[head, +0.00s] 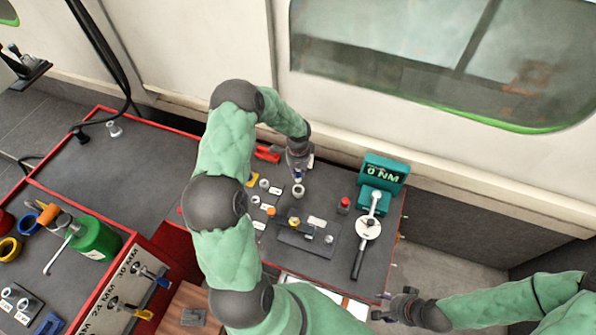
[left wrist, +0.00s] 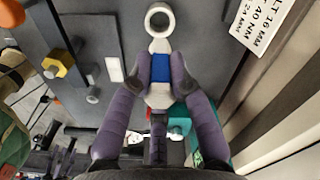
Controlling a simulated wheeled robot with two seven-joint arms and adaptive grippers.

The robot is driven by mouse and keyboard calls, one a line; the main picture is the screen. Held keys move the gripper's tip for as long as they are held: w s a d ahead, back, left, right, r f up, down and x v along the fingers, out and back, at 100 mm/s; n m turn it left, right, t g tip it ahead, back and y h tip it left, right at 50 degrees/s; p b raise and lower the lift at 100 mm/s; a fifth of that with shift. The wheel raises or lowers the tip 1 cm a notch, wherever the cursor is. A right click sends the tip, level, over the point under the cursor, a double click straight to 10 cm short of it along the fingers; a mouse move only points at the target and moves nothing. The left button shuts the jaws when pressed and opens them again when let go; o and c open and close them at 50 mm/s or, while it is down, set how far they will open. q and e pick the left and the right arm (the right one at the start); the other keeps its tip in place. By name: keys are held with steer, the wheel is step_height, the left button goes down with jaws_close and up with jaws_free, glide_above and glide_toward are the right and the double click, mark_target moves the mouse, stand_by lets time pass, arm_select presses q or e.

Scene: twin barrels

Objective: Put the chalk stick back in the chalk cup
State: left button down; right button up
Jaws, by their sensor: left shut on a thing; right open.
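My left gripper (head: 298,173) is shut on a white stick with a blue band, which I take to be the chalk stick (left wrist: 160,70). The stick's white end points toward a small pale ring-shaped cup, likely the chalk cup (head: 299,190), which also shows in the left wrist view (left wrist: 159,20). The stick's tip appears close to the cup's near rim in the wrist view; I cannot tell whether they touch. The stick is mostly hidden in the head view. My right gripper (head: 384,306) is open and empty near the bench's front right corner.
A teal torque tester (head: 380,172) stands at the right, with a torque wrench (head: 365,235) beside it. A dark plate (head: 308,240) with bolts lies in front. Labelled nuts sit left of the cup.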

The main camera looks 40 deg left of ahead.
mark_target(298, 180)
arm_select(q)
steer(key=shift+f+b, duration=2.25)
steer(key=shift+f, duration=0.7)
steer(key=shift+f+b, duration=1.85)
steer(key=shift+f, duration=0.15)
steer(key=c, duration=1.6)
jaws_free()
steer(key=o, duration=0.5)
steer(key=shift+o, duration=0.2)
step_height(298, 180, up, 12)
